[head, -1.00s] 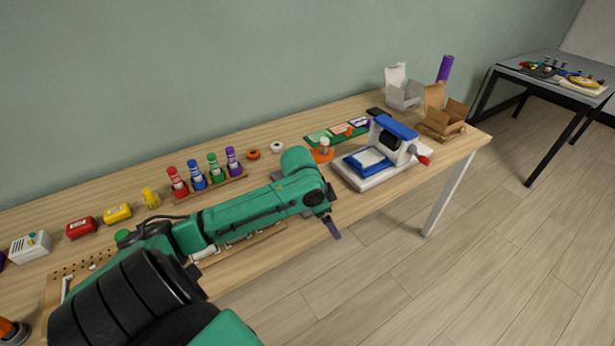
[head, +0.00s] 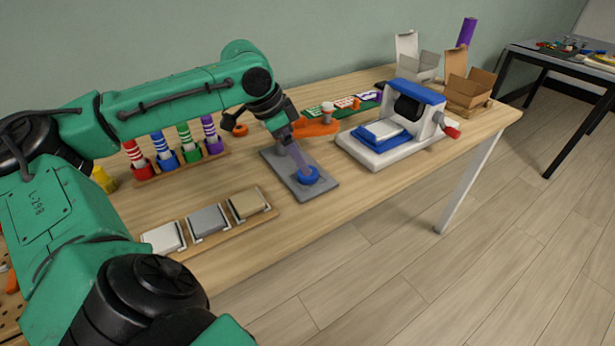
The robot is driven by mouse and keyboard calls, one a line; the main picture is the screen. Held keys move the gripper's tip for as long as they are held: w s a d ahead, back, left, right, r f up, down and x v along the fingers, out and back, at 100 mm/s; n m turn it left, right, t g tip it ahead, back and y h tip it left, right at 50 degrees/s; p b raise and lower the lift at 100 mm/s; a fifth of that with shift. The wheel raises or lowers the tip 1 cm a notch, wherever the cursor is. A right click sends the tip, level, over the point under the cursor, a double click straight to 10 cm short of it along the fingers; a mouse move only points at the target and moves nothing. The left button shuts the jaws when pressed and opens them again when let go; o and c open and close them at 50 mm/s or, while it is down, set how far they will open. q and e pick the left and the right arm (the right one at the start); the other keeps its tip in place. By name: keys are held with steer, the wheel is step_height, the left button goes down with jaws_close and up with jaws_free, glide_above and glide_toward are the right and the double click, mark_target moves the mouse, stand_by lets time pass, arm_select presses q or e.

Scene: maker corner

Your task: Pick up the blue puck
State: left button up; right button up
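The blue puck (head: 309,177) lies on a grey plate (head: 318,195) near the middle of the table. My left gripper (head: 302,172) points down at the puck, with its fingertips at the puck's upper left side. The fingers overlap each other in this view, so I cannot tell whether they are open or closed on the puck. Part of the puck is hidden behind the fingers. My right gripper is not in view.
A blue and white press (head: 386,150) with a red-knobbed handle stands right of the plate. A wooden tray with grey and tan blocks (head: 208,219) lies front left. Striped markers (head: 188,145) stand behind my arm. Open boxes (head: 470,88) sit at the far right.

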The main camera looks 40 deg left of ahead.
mark_target(311, 179)
arm_select(q)
steer(key=x, duration=0.5)
steer(key=shift+s+b, duration=0.15)
steer(key=shift+b, duration=0.2)
jaws_close()
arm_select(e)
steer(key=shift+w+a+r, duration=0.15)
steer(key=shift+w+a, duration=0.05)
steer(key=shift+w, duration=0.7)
